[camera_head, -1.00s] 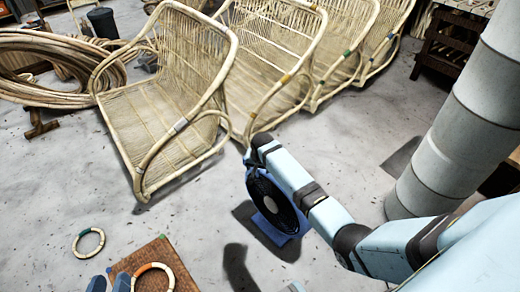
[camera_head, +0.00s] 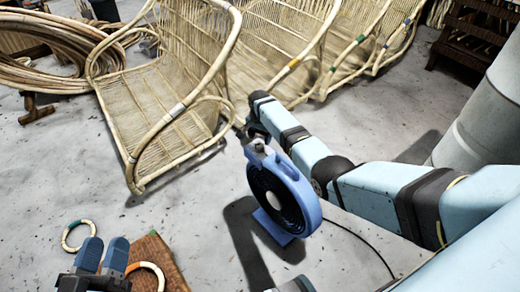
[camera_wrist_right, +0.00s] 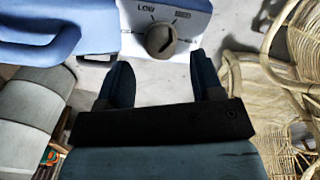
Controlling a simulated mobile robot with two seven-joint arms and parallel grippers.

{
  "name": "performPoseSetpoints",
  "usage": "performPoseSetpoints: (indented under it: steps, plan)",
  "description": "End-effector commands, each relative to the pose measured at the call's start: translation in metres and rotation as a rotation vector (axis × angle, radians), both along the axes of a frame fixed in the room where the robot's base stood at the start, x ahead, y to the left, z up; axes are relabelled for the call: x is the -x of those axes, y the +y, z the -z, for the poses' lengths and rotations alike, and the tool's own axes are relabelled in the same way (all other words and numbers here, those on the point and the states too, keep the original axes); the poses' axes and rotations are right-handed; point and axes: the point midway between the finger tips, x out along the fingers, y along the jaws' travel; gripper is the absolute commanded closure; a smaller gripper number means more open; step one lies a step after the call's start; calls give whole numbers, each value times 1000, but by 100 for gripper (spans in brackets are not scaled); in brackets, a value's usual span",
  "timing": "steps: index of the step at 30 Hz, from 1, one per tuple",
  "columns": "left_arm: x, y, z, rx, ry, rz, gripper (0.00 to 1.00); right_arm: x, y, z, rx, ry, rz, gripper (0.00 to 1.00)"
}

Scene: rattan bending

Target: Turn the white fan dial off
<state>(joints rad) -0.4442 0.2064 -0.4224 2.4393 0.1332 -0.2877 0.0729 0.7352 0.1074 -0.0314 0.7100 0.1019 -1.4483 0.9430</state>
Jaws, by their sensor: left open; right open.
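The blue fan (camera_head: 306,190) with a dark round grille stands on the floor on a blue base. In the right wrist view its dial (camera_wrist_right: 163,40) is a grey-brown knob on a white panel (camera_wrist_right: 200,20) marked "LOW" and another label I cannot read clearly. My right gripper (camera_wrist_right: 162,62) is open, its two dark fingers on either side below the knob, apart from it as far as I can tell. In the head view my right gripper (camera_head: 256,143) is at the fan's top. My left gripper (camera_head: 103,250) is open and empty at the lower left.
Several rattan chairs (camera_head: 165,85) stand behind the fan. A rattan coil (camera_head: 45,55) lies at the far left. Two banded rings (camera_head: 67,243) and a woven board (camera_head: 165,262) are by my left gripper. A cable (camera_head: 365,240) runs right of the fan.

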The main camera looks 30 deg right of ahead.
Motion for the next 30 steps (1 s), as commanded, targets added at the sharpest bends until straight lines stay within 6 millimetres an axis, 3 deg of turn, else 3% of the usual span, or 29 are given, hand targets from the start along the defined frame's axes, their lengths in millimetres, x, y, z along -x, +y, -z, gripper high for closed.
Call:
performPoseSetpoints:
  steps: [1, 7, 20, 26, 30]
  plan:
    - [-1, 0, 12, -9, 18, 6, 57, 0, 0, 15, 1, 1, 0, 39]
    - [-1, -2, 32, -46, 81, 28, 57, -1, 0, 39, 0, -1, -1, 39]
    - [-1, -3, 38, -59, 109, 37, 57, 0, 0, 46, 0, -1, -1, 39]
    - [-1, -3, 38, -60, 109, 37, 57, 0, 0, 46, 0, -1, -1, 85]
    - [-1, -3, 38, -60, 109, 37, 57, 0, 0, 46, 0, -1, -2, 88]
